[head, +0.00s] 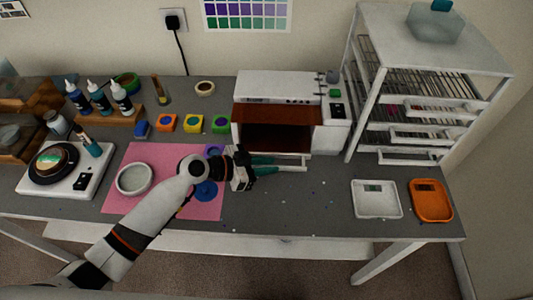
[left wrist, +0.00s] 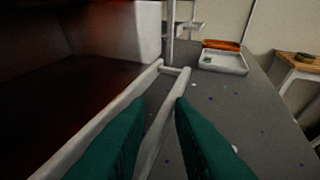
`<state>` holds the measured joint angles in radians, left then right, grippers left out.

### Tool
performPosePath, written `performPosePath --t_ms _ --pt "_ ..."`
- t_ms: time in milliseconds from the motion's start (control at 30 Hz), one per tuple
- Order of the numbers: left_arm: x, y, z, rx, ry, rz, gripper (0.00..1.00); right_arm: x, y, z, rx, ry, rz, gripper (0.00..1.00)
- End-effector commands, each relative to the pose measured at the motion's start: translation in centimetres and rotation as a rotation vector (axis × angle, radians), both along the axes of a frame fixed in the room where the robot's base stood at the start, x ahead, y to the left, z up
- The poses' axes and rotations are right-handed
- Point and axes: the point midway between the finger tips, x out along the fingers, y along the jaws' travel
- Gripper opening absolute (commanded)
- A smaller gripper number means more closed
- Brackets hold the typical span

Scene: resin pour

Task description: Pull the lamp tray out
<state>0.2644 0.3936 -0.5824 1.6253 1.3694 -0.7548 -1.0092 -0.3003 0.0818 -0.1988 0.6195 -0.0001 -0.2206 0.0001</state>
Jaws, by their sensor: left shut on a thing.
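The lamp (head: 276,88) is a white box with an open front and a dark red interior, standing at the back middle of the bench. The lamp tray's white handle (head: 293,167) projects at the lamp's open front. In the left wrist view the tray's pale front edge (left wrist: 95,122) runs along the dark opening, with the handle bar (left wrist: 163,115) joined to it by a short arm. My left gripper (head: 264,165) has green fingers, one on each side of the handle bar, and is shut on it. The fingers hide part of the bar. My right gripper is not in view.
A pink mat (head: 142,208) with a grey bowl (head: 134,179) lies left of the gripper. A wire rack (head: 425,85) stands right of the lamp. A white tray (head: 376,199) and an orange tray (head: 431,200) sit at front right. Bench in front of the handle is mostly clear, with small specks.

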Motion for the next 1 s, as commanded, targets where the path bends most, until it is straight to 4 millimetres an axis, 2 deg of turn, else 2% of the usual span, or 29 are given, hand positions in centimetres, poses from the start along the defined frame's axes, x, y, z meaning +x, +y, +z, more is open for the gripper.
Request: performPosePath --t_ms 33,100,300,433,733,767,800,867,1000 --pt "-1.9 0.1 -0.5 0.003 0.013 -0.002 0.0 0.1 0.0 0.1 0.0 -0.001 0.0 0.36" --pt "-3.8 0.1 -0.5 0.004 0.013 -0.002 0.0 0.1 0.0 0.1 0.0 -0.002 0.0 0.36" --pt "-8.2 0.1 -0.6 0.006 0.015 -0.001 0.0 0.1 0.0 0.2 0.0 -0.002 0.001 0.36" --pt "-9.2 0.1 -0.5 0.003 0.013 0.001 0.0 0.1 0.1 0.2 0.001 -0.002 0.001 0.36" --pt "-9.3 0.1 -0.5 0.004 0.014 0.001 0.0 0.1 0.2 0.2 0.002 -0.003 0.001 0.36" --pt "-9.3 0.1 -0.5 0.004 0.014 0.001 0.23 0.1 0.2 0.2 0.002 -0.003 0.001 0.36" --pt "-9.3 0.1 -0.5 0.004 0.014 0.001 0.3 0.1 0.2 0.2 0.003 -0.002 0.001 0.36" --pt "-9.3 0.1 -0.5 0.005 0.012 0.001 0.4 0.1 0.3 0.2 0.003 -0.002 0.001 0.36" --pt "-9.2 0.1 -0.3 0.003 0.009 0.0 0.4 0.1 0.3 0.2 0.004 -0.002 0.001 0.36"
